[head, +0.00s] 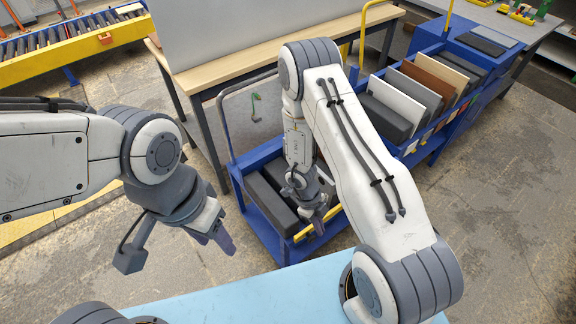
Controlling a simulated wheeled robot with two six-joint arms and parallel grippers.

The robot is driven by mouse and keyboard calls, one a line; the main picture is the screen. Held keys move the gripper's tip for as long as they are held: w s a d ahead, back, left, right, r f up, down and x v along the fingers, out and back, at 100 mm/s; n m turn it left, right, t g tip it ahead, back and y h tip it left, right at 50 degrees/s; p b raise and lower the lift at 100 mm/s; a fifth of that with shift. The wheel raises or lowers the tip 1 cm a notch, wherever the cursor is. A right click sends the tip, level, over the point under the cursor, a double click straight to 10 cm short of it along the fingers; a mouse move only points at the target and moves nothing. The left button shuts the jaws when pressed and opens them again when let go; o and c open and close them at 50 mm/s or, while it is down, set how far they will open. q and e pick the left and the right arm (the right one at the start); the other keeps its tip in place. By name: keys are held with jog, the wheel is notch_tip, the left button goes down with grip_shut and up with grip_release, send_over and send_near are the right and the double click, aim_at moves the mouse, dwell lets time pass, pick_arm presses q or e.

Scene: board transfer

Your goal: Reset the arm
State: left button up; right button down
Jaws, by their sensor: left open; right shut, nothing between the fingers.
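My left gripper (220,242) hangs at the lower left with its purple-grey fingers pointing down, open and apart from any object. My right gripper (318,224) points down over the near blue cart (250,222), close to its yellow bar (303,235). Its fingers are shut with nothing visible between them. Several boards stand upright in a blue rack at the right, among them a white board (397,101) and a brown board (428,77). My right arm hides part of the near cart.
Dark grey blocks (266,200) lie in the near cart. A wooden-topped bench (225,70) with a grey panel stands behind it. A light blue surface (240,300) lies at the front. A roller conveyor (60,48) is at the upper left. Open floor (500,200) is at the right.

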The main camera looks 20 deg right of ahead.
jog(key=w+a+r+n+t+y, duration=0.15)
jog(key=w+r+n+t, duration=0.25)
jog(key=w+r+n, duration=0.4)
jog(key=w+a+r+n+t+y, duration=0.2)
jog(key=a+r+n, duration=0.2)
jog(key=r+n, duration=0.65)
jog(key=s+d+r+n, duration=0.3)
jog(key=s+r+n, duration=0.5)
jog(key=r+n, duration=0.2)
jog(key=s+a+r+n+g, duration=0.1)
jog(key=s+a+r+n, duration=0.2)
jog(key=s+a, duration=0.3)
jog(key=s+a+r+n+g, duration=0.1)
jog(key=s+a+r+n, duration=0.2)
jog(key=s+a, duration=0.4)
jog(key=shift+s+a+n+g, duration=0.3)
jog(key=shift+s+n, duration=0.1)
jog(key=shift+n, duration=0.25)
